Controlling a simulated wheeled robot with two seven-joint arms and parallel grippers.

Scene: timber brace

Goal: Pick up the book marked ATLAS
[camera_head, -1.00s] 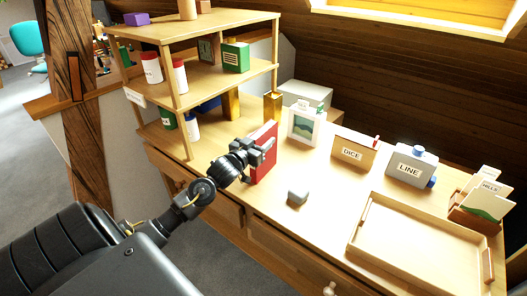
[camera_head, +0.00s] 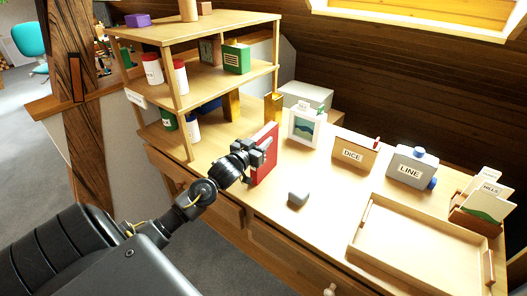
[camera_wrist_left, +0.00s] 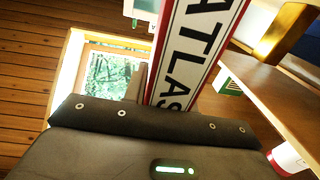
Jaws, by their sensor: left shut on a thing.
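The red book marked ATLAS (camera_head: 267,153) stands upright on the desk just right of the shelf unit. In the left wrist view its white spine label reading ATLAS (camera_wrist_left: 192,52) fills the upper middle. My left gripper (camera_head: 262,150) is shut on the book, and its fingers hide part of the cover in the head view. I cannot tell whether the book's lower edge touches the desk. My right gripper is not in view.
The wooden shelf unit (camera_head: 205,78) stands close at the left. A gold bookend-like block (camera_head: 273,106), a picture card (camera_head: 304,128), the DICE box (camera_head: 353,152) and LINE box (camera_head: 410,167) stand behind. A grey block (camera_head: 298,198) and an empty tray (camera_head: 368,218) lie in front.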

